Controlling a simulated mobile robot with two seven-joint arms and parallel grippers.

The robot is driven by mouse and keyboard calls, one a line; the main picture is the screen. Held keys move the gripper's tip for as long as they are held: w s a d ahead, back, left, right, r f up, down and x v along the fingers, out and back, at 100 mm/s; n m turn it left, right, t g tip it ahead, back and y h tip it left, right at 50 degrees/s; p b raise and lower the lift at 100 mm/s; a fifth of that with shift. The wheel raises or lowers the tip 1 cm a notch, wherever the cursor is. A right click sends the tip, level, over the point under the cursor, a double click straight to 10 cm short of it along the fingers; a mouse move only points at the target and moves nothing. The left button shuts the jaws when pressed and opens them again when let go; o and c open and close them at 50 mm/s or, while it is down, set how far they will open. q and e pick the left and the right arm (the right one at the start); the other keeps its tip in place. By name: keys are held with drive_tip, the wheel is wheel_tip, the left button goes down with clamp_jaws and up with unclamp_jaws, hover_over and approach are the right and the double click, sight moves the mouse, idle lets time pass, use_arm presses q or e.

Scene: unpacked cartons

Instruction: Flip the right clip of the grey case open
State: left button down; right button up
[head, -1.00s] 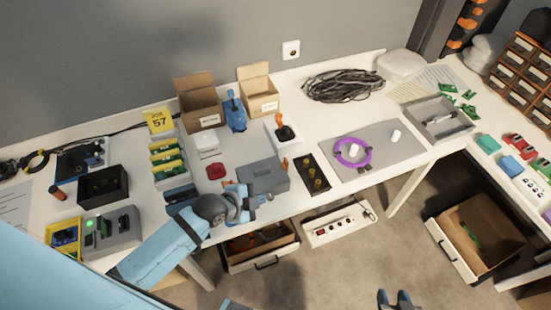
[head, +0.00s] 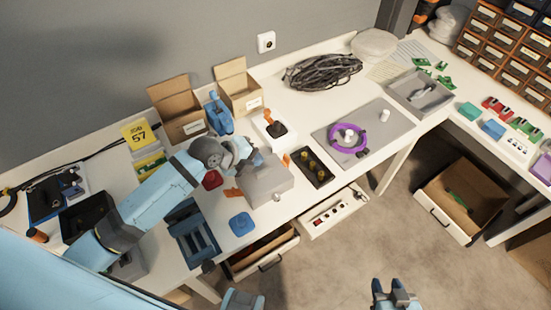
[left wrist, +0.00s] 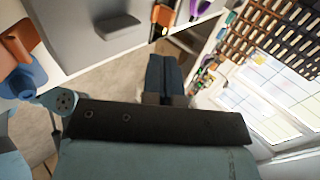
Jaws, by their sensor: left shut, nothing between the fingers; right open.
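The grey case (head: 268,183) stands near the front edge of the bench. Its right orange clip (head: 286,160) stands out at its right side, and another orange clip (head: 233,193) shows at its left. My left gripper (head: 249,158) is at the case's back left corner; its fingertips are hard to make out in the head view. In the left wrist view its dark fingers (left wrist: 165,75) are together and empty, with the grey case (left wrist: 75,35) to their upper left. I cannot tell contact. My right gripper (head: 395,293) is open and empty, low over the floor.
A black tray with brass pieces (head: 313,167) is close to the case's right. A joystick box (head: 270,130) is behind it. A drawer (head: 262,255) is open below.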

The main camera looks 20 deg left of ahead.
sight(285, 160)
use_arm(q)
drive_tip(key=shift+w, duration=0.1)
idle(0.3)
drive_tip(key=shift+w+d, duration=0.1)
drive_tip(key=shift+d, duration=0.05)
drive_tip(key=x, duration=0.9)
drive_tip(key=shift+w+d+f+p, duration=0.1)
drive_tip(key=shift+w+f+p, duration=0.1)
drive_tip(key=shift+f+p, duration=0.15)
